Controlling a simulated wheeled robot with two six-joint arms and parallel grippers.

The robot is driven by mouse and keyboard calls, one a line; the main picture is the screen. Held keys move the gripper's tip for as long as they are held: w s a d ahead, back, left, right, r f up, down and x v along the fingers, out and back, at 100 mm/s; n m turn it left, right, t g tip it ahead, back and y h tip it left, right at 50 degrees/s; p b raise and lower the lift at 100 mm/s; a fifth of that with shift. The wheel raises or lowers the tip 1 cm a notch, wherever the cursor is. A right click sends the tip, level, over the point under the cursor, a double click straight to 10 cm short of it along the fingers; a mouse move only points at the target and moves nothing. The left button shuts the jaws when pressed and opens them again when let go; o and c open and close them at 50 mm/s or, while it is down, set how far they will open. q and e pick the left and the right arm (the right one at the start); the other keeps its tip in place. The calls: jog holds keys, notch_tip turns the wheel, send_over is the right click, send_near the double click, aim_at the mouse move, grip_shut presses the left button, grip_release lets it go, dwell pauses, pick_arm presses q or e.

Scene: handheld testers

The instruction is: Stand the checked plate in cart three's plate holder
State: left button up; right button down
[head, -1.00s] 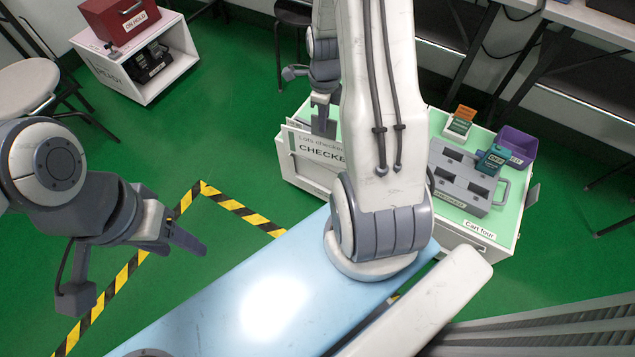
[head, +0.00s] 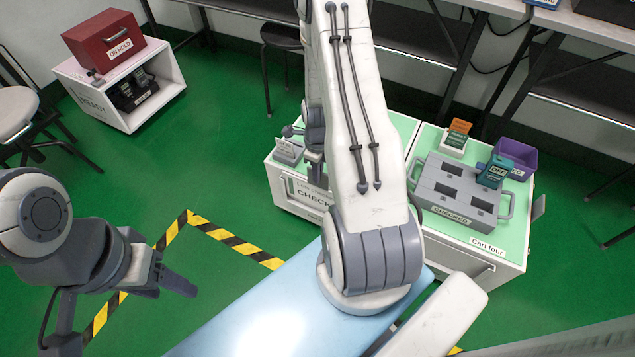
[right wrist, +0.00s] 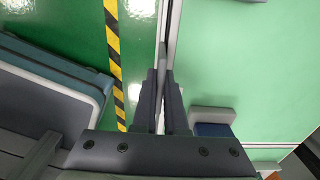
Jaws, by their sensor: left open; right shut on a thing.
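My right gripper (head: 317,172) is shut on the checked plate (head: 300,190), a thin white plate with "CHECKED" lettering, partly hidden by my gripper. In the right wrist view the plate (right wrist: 164,40) is edge-on between the fingers (right wrist: 162,105), along the cart's edge. It looks upright; I cannot tell whether it sits in a holder. Cart three (head: 400,125), with a green top, is largely hidden behind my right arm. No plate holder can be clearly made out. My left gripper (head: 172,282) is open and empty over the floor at left.
A small grey block (head: 288,151) stands on cart three's left side. A white shelf unit (head: 165,85) with a red box (head: 105,45) stands far left. Green floor is clear between.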

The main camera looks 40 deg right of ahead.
aim_at(318, 186)
jog(key=shift+f+b, duration=0.55)
jog(key=shift+f, duration=1.15)
jog(key=shift+f, duration=0.1)
jog(key=c, duration=1)
grip_release()
jog(key=shift+o, duration=0.2)
notch_tip(318, 186, up, 12)
jog(key=p, duration=0.5)
jog(key=shift+r, duration=0.2)
